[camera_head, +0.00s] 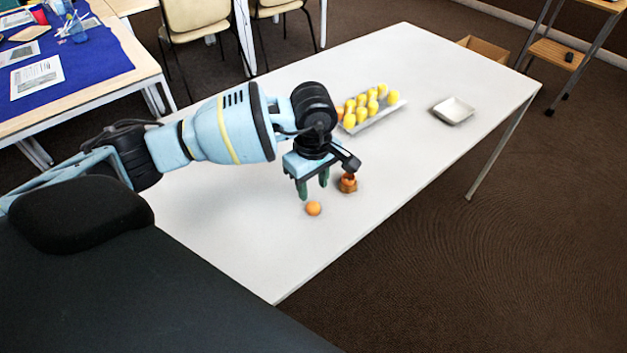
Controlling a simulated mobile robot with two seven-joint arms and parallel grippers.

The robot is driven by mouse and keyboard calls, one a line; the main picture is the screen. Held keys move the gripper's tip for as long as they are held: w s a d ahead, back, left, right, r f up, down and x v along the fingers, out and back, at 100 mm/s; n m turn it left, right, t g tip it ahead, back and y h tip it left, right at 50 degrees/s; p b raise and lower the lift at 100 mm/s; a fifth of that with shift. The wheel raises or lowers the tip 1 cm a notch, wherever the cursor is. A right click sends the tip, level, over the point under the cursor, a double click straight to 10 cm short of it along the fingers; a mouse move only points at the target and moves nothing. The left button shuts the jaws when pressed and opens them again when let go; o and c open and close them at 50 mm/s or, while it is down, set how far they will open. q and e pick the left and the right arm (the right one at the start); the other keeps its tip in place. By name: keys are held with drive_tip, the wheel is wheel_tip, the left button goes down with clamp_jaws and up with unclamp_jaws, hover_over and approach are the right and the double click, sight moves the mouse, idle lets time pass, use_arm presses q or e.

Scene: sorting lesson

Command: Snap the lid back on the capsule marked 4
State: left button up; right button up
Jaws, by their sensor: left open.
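My left gripper (313,186) hangs over the white table (240,225), fingers pointing down, open and empty. A small round orange piece (313,208) lies on the table just in front of and below the fingers; it looks like a capsule lid or half, but I cannot tell which. An orange-brown open piece (348,186) with a dark inside stands just right of the gripper, partly under its wrist part; it may be the capsule's body. No number 4 is readable. My right gripper is not in view.
A white tray (369,122) with several yellow capsules and an orange one stands behind the gripper. An empty white dish (453,111) is farther right.

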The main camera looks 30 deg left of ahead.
sight(313, 204)
use_arm(q)
drive_tip(key=shift+f+b, duration=0.35)
drive_tip(key=shift+f, duration=0.45)
wheel_tip(313, 204, down, 4)
drive_tip(key=shift+r+b, duration=0.25)
drive_tip(key=shift+b, duration=0.75)
drive_tip(key=shift+f+b, duration=0.35)
drive_tip(key=shift+f, duration=0.35)
drive_tip(key=shift+c, duration=0.4)
drive_tip(key=c, duration=0.4)
drive_tip(key=shift+c, duration=0.3)
drive_tip(key=shift+c, duration=0.2)
